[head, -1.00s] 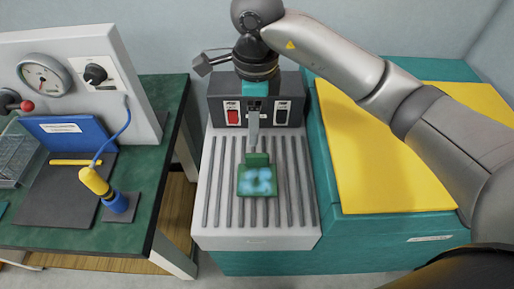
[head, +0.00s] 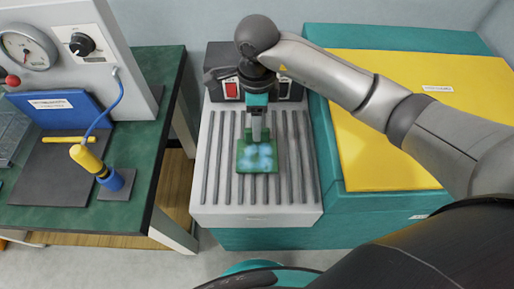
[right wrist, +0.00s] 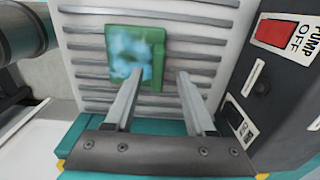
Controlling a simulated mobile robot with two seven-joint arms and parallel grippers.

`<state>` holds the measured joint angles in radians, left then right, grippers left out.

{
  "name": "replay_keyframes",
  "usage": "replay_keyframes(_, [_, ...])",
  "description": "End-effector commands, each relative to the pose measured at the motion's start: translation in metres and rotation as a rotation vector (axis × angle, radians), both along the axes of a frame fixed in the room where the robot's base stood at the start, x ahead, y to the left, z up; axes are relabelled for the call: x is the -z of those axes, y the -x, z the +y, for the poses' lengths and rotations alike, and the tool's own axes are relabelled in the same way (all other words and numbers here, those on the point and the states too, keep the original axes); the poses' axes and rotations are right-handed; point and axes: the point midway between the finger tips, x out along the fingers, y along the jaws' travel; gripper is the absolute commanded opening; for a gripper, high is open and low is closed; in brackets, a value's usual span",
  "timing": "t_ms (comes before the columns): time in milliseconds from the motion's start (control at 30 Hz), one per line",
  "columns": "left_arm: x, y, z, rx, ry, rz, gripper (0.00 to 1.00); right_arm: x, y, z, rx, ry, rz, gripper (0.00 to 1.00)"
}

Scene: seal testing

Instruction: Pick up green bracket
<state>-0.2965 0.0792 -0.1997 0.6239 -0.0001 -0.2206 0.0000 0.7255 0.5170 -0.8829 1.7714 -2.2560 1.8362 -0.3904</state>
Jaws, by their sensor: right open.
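The green bracket (head: 257,158) lies on the grey slotted bed of the machine, with a blotchy pale-blue patch on its plate. It also shows in the right wrist view (right wrist: 153,42), with a raised block on its right side. My right gripper (head: 257,138) points down over the far end of the bracket and partly hides it. In the right wrist view its two fingers (right wrist: 160,76) are apart, with nothing held between them. Whether the fingertips touch the bracket is not clear. My left gripper is not in view.
A panel with a red pump switch (right wrist: 284,33) stands at the back of the slotted bed (head: 215,190). A yellow-topped teal cabinet (head: 385,165) is on the right. A green bench (head: 150,140) with a blue-and-yellow tool (head: 95,165) is on the left.

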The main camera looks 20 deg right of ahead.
Motion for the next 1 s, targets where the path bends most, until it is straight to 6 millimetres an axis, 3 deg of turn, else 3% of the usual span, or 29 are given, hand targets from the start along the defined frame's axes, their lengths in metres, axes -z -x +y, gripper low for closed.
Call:
replay_keyframes(200, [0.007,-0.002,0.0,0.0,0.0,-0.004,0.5,0.035,0.003,0.001,0.002,0.0,0.003,0.55])
replay_keyframes(533, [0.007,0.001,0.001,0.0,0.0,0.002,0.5,0.04,0.003,0.001,0.0,-0.001,0.0,0.55])
replay_keyframes(1000, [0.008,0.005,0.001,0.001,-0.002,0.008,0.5,0.04,0.003,0.0,0.001,0.0,0.0,0.02])
